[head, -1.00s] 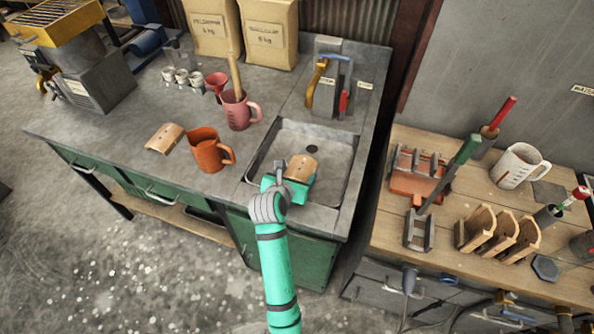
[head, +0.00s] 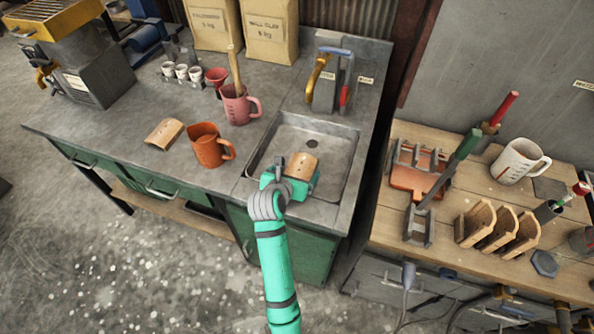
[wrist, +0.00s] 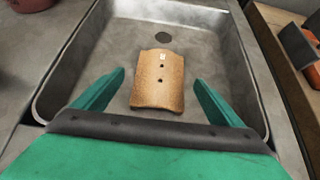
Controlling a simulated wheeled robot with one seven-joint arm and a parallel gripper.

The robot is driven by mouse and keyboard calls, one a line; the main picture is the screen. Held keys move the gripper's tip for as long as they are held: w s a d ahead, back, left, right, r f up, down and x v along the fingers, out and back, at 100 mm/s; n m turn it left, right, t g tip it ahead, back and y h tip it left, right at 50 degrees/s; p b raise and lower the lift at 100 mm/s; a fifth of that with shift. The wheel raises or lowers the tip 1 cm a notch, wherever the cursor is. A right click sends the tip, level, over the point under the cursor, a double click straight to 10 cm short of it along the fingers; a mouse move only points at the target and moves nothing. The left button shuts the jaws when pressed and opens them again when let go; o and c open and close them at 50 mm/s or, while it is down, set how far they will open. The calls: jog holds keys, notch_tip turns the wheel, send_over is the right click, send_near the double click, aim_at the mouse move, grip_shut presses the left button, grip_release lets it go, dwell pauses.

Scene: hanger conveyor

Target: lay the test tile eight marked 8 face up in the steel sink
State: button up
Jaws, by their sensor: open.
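A tan curved tile (head: 301,165) with small dark holes lies in the steel sink (head: 336,140), arched side up. In the wrist view the tile (wrist: 158,80) shows a small white label near its far end; the mark is too small to read. My gripper (head: 292,180) is open at the sink's near side. In the wrist view its two green fingers (wrist: 156,92) stand apart on either side of the tile's near end, with gaps on both sides. A second curved tile (head: 164,132) lies on the counter left of the orange jug.
The orange jug (head: 208,147) and a pink jug (head: 238,106) stand left of the sink. A wooden bench (head: 480,215) with racks and tools is at the right.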

jog(key=v, duration=1)
jog(key=shift+s, duration=0.1)
